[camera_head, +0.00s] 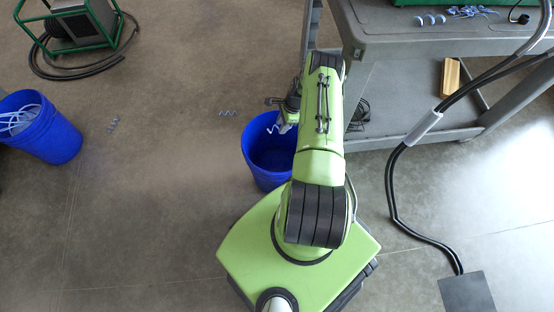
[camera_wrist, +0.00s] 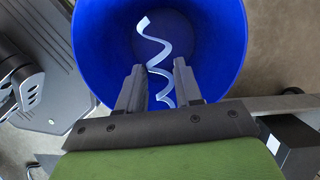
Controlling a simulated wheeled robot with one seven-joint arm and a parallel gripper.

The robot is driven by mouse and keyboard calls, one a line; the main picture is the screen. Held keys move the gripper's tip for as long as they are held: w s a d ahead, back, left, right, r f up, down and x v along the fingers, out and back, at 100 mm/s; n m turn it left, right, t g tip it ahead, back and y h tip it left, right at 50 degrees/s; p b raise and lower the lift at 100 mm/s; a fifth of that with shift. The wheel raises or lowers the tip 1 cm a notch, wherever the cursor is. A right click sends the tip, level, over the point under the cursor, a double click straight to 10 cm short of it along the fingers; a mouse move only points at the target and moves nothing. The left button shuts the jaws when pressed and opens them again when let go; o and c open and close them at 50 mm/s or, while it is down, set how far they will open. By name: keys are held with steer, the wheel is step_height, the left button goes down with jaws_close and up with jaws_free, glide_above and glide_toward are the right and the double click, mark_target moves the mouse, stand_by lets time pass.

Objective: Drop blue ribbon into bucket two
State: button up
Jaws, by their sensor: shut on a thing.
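My gripper (camera_wrist: 158,85) is shut on a curly pale blue ribbon (camera_wrist: 150,42). In the wrist view the ribbon passes between the fingers and hangs over the opening of a blue bucket (camera_wrist: 88,45). In the head view the ribbon (camera_head: 272,130) shows at the mouth of the middle blue bucket (camera_head: 262,182), beside my gripper (camera_head: 284,126). That bucket looks empty inside where I can see. My arm hides its right side. A second blue bucket (camera_head: 62,142) at the left holds several pale ribbons (camera_head: 18,118). I see no numbers on the buckets.
A grey cart (camera_head: 390,40) stands at the right with more ribbons (camera_head: 472,12) on top. Black cables (camera_head: 400,190) hang from it. A green-framed machine (camera_head: 75,25) stands back left.

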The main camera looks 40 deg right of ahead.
steer(key=shift+f+b, duration=0.4)
steer(key=shift+f, duration=0.55)
steer(key=o, duration=1.1)
steer(key=shift+r, duration=0.1)
steer(key=shift+c, duration=0.2)
steer(key=p+v, duration=0.5)
steer(key=v, duration=1)
steer(key=shift+r, duration=0.35)
